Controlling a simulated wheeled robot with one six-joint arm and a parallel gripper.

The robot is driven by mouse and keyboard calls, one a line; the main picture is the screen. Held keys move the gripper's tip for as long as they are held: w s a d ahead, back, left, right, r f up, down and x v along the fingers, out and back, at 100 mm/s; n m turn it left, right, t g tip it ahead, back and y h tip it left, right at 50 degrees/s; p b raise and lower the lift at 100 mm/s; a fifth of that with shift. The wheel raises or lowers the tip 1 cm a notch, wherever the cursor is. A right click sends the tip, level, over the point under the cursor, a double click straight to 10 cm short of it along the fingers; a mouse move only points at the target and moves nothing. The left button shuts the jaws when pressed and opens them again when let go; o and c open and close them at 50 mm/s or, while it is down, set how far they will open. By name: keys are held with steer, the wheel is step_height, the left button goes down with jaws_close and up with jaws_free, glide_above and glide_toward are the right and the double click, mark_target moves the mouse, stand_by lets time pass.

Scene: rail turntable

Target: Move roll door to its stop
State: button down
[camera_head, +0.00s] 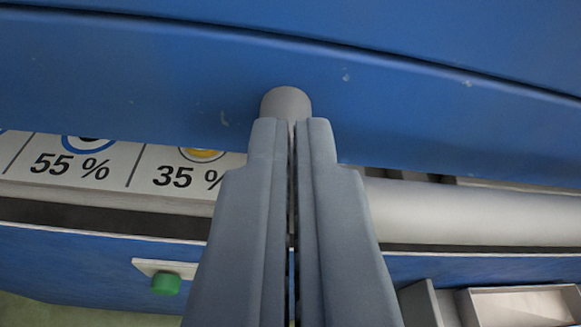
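The roll door appears to be the large blue curved panel (420,110) across the top of the view. A dark line runs along it, and it has a few pale scuffs. A grey round knob or peg (285,101) stands at its lower edge. My gripper (292,124) is in the middle, with its two grey fingers almost together and only a thin gap between them. The fingertips overlap the lower part of the knob in the picture. The knob looks wider than the gap. Whether the tips touch it is hidden.
A white label strip (75,172) reading "55 %" and "35 %" lies at left below the panel. A thick pale grey bar (470,212) runs to the right. Below are a green button (165,284) on a white plate and an open grey tray (515,305).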

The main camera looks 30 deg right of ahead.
step_height(320, 180, down, 15)
steer(key=shift+f, duration=0.35)
stand_by(0.3)
steer(key=s+a+r+t+y, duration=0.1)
steer(key=s+a+r, duration=0.6)
steer(key=s, duration=0.5)
steer(key=s+a+r+n+t+y, duration=0.1)
steer(key=s+a+r+y, duration=0.1)
steer(key=s+a+r, duration=0.5)
steer(key=s+a+r+y, duration=0.1)
steer(key=s+a+r, duration=0.7)
steer(key=s, duration=0.9)
step_height(320, 180, up, 3)
steer(key=shift+f+n+t+y, duration=0.1)
steer(key=shift+n+t+y, duration=0.3)
